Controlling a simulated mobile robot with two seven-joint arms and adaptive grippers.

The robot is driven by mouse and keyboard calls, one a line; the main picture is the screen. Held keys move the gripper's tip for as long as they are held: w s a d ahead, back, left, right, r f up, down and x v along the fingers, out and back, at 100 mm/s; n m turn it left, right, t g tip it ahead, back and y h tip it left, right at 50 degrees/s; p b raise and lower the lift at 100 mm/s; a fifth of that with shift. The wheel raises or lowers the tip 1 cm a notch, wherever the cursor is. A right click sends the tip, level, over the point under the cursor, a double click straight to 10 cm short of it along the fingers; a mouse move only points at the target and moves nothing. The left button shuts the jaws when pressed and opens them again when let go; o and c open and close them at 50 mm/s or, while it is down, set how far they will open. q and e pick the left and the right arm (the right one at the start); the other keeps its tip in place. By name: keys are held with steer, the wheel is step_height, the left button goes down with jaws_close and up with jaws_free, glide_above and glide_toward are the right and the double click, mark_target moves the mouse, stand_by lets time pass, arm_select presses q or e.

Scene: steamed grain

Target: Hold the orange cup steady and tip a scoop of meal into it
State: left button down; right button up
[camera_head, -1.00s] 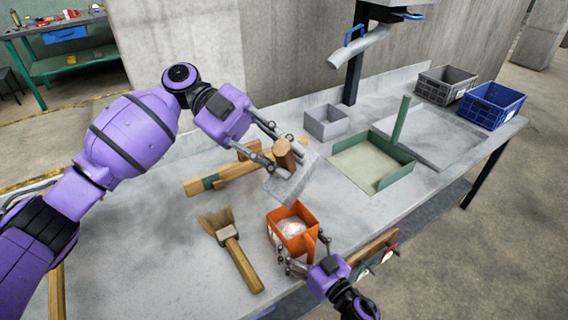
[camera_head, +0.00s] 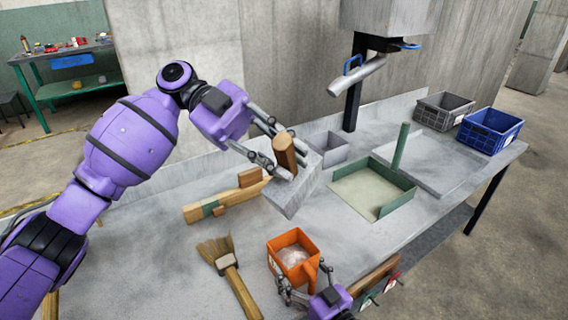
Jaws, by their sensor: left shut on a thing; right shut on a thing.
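The orange cup (camera_head: 287,240) is a square orange container with a handle, on the table at front centre, with pale meal (camera_head: 293,256) inside. My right gripper (camera_head: 297,292) is shut on it from the front. My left gripper (camera_head: 275,150) is shut on the wooden handle of a grey metal scoop (camera_head: 291,197). The scoop is above the table, behind the cup and apart from it. Its inside is hidden, so I cannot tell whether it holds meal. A green-walled tray (camera_head: 398,201) with pale meal on its floor stands to the right.
A brush (camera_head: 236,277) lies left of the cup, and a wooden piece (camera_head: 223,200) lies behind it. A small grey box (camera_head: 333,150) stands at the back, near a metal spout (camera_head: 357,75). Grey (camera_head: 441,112) and blue (camera_head: 489,131) crates stand at the far right.

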steer(key=o, duration=1.3)
